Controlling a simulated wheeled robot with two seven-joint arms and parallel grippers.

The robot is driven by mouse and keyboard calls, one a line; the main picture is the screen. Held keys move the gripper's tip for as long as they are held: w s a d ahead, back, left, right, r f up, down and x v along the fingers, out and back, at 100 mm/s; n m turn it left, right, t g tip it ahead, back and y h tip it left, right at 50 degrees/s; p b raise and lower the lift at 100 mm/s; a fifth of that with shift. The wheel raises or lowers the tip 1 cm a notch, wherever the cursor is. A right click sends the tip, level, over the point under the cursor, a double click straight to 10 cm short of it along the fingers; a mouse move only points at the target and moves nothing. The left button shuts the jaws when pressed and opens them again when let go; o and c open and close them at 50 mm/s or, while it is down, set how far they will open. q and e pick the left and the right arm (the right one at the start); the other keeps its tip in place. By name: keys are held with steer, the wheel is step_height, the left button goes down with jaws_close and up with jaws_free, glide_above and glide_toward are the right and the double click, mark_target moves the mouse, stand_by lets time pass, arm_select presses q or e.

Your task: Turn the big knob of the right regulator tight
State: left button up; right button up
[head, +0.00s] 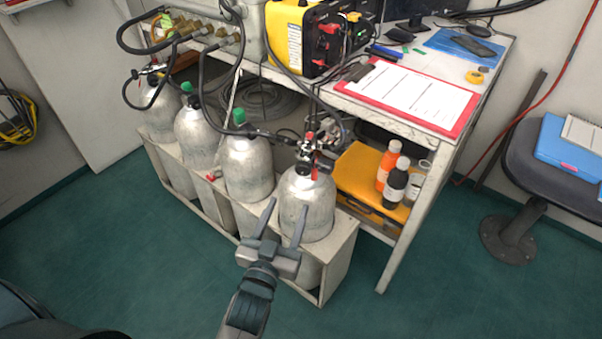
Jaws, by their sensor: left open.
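The right regulator (308,150) sits on top of the rightmost silver cylinder (306,220). It is a small cluster of dark, red and metal parts, and I cannot clearly tell its big knob apart at this size. My left gripper (286,206) is open and empty. Its two grey fingers point up the picture, in front of the rightmost cylinder's body and below the regulator in the picture. They look apart from the regulator. Another regulator (153,70) is on the leftmost cylinder (158,115). My right gripper is not in view.
Two middle cylinders (250,170) with green caps stand in the same pale rack (338,262). Black hoses hang around the cylinder tops. A table with a red clipboard (375,92) and a yellow unit (300,35) stands behind. Bottles (395,185) sit on its lower shelf.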

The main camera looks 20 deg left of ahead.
mark_target(302, 171)
arm_select(q)
steer(key=w, duration=1.2)
steer(key=shift+w+a, duration=0.25)
steer(key=shift+w, duration=0.1)
steer(key=shift+c, duration=0.7)
steer(key=c, duration=0.9)
